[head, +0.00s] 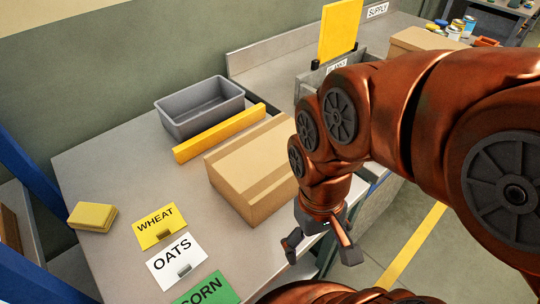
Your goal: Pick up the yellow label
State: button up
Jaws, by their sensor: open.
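The yellow label (155,219) reads WHEAT and lies on the grey table at the front left, with a small raised tab at its lower edge. A white label (177,256) reading OATS lies just below it, with a green label (207,290) reading CORN below that, partly cut off by the picture edge. My gripper (321,252) is open and empty, pointing down by the table's right edge. It is well to the right of the yellow label and apart from it. The space between its fingers shows no object.
A cardboard box (250,172) stands between the label and my arm. Behind it are a yellow bar (220,133) and a grey bin (200,125). A yellow block (92,216) lies left of the labels. A blue post (45,175) rises at the left edge.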

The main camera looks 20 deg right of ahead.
aim_at(157, 226)
jog(key=u, duration=0.5)
jog(key=k, duration=1.2)
jog(key=u, duration=0.75)
jog(key=i, duration=0.95)
jog(key=u, duration=0.7)
